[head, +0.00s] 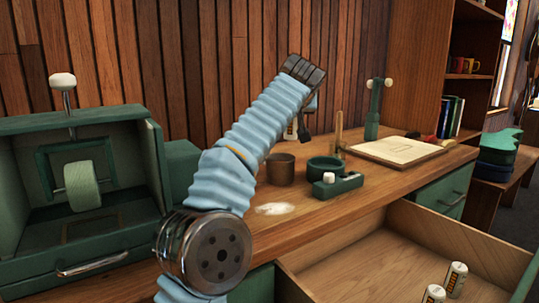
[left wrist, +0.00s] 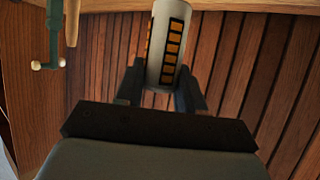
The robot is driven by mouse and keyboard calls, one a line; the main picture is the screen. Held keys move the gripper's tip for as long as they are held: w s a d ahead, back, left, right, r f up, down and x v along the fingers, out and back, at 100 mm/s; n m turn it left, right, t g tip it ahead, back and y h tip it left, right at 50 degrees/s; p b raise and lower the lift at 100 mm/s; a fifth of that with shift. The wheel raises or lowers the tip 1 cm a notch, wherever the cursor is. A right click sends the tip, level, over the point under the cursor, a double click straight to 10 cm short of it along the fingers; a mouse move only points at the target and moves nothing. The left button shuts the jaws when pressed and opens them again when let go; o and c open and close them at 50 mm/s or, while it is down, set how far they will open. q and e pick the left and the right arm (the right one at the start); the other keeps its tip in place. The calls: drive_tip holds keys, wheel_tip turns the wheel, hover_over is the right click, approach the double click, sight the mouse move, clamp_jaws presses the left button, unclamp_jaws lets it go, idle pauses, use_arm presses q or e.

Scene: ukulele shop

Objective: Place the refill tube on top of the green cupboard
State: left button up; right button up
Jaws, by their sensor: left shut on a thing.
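My left gripper (head: 305,122) is shut on a white refill tube with orange squares (left wrist: 167,40). The left wrist view shows its dark fingers on both sides of the tube. In the head view a small part of the tube (head: 290,131) shows beside the fingers, above the workbench; the arm and gripper hide the rest. An open-fronted green cupboard (head: 95,118) stands at the left, with a pale roller inside and a lever with a white knob rising from its top. My right gripper is not in view.
The workbench (head: 330,213) holds a brown cup (head: 281,169), a green tape dispenser (head: 337,185), a green ring (head: 325,168) and a board with paper (head: 402,149). An open drawer (head: 360,262) juts out at the front right, with two white tubes (head: 455,276) inside.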

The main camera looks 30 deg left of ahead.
use_arm(q)
drive_tip(key=a, duration=0.1)
drive_tip(key=a+f, duration=0.1)
drive_tip(key=a, duration=0.1)
drive_tip(key=s+a+f, duration=0.1)
drive_tip(key=a, duration=0.1)
drive_tip(key=shift+a+f, duration=0.2)
drive_tip(key=shift+s+a+f, duration=0.15)
drive_tip(key=shift+a+f, duration=0.75)
drive_tip(key=shift+f, duration=0.65)
drive_tip(key=shift+s+a+f, duration=0.1)
drive_tip(key=shift+a+f, duration=0.85)
drive_tip(key=shift+f, duration=0.6)
drive_tip(key=shift+s+a+f, duration=0.15)
drive_tip(key=shift+a+f, duration=0.75)
drive_tip(key=shift+f, duration=0.65)
drive_tip(key=o, duration=0.8)
drive_tip(key=b+v, duration=0.2)
drive_tip(key=v, duration=1)
drive_tip(key=shift+b, duration=0.35)
